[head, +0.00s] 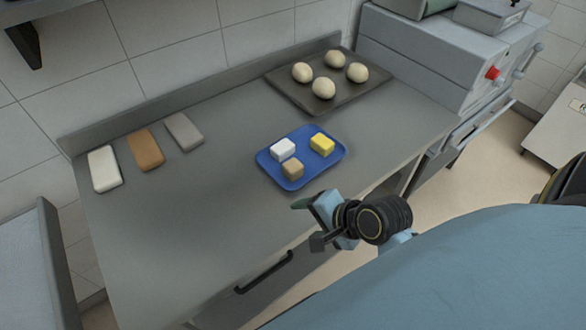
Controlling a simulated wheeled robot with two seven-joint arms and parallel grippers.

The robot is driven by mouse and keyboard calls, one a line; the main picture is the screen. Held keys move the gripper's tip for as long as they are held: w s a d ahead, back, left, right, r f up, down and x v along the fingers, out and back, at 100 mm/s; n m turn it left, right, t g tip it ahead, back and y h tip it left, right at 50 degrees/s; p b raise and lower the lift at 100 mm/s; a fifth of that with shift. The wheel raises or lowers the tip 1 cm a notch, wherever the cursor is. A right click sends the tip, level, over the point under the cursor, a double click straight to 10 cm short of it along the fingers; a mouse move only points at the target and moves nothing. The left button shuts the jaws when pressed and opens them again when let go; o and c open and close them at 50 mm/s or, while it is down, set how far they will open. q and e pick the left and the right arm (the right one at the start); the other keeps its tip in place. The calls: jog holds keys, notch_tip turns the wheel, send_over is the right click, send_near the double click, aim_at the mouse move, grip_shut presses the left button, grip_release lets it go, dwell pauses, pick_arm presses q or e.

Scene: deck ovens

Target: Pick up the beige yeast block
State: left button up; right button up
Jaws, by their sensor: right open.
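The beige yeast block (292,169) sits on the blue tray (327,165), near the tray's front edge. A white block (282,149) stands just behind it, and a yellow block (322,144) lies to its right on the same tray. My right gripper (308,222) is open and empty. It is in front of the tray, nearer to me and a little right of the beige block, and apart from it. Part of its jaws is hidden by its own wrist. My left gripper is not in the view.
A dark baking sheet (345,98) with several dough balls lies at the back right, beside a grey machine (436,62) with a red knob. White (104,169), brown (145,149) and grey (184,132) slabs lie at the left. The counter (190,230) left of the tray is clear.

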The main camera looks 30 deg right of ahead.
aim_at(296, 168)
jog(key=w+m+t, duration=0.1)
jog(key=m, duration=0.1)
jog(key=w+d+r+m, duration=0.1)
jog(key=m, duration=0.2)
jog(key=w+d+m+t, duration=0.1)
jog(key=m, duration=0.2)
jog(key=shift+d+r+t, duration=0.15)
jog(key=shift+t, duration=0.15)
jog(key=w+d+m+t, duration=0.1)
jog(key=m, duration=0.3)
jog(key=w+d+m+t+h, duration=0.1)
jog(key=d+m, duration=0.1)
jog(key=m, duration=0.2)
jog(key=w+d+m+t, duration=0.1)
jog(key=d+m, duration=0.1)
jog(key=m, duration=0.2)
jog(key=shift+w+r+h, duration=0.2)
jog(key=shift+r+h, duration=0.1)
jog(key=shift+r, duration=0.1)
jog(key=b+x, duration=0.1)
jog(key=x, duration=0.6)
jog(key=shift+w+f, duration=0.1)
jog(key=w+f, duration=0.1)
jog(key=w+f+b, duration=0.1)
jog(key=w, duration=0.1)
jog(key=shift+w+f, duration=0.25)
jog(key=shift+f, duration=0.1)
jog(key=shift+w+f, duration=0.15)
jog(key=shift+w, duration=0.3)
jog(key=c, duration=1.1)
